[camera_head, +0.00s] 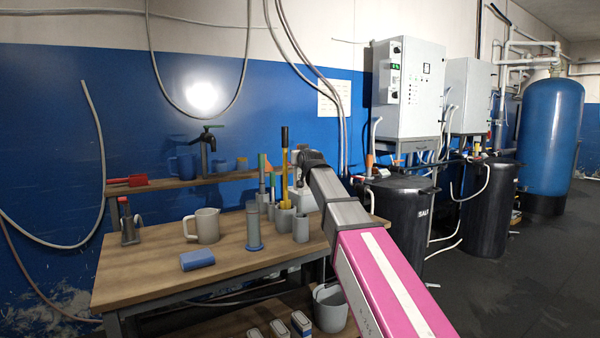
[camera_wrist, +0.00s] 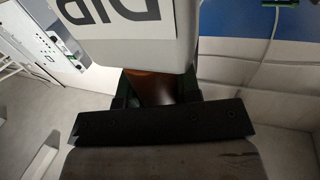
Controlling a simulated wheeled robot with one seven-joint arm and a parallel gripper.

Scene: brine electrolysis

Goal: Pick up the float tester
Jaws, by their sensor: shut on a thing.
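In the wrist view, a whitish body with large dark letters on a label (camera_wrist: 120,20) fills the top and hides my fingertips. A brown rounded piece (camera_wrist: 150,88) shows below it, between the dark fingers of my gripper (camera_wrist: 158,85). My gripper is shut on this piece, which looks like part of the labelled body; I take it to be the float tester. In the head view, my gripper (camera_head: 312,160) is over the right end of the workbench, seen mostly from behind. A pale body (camera_head: 304,198) shows beside and below it, partly hidden by my arm.
A back shelf carries a tap (camera_head: 207,140). Black tanks (camera_head: 400,215) stand to the right. The bench's front left is clear.

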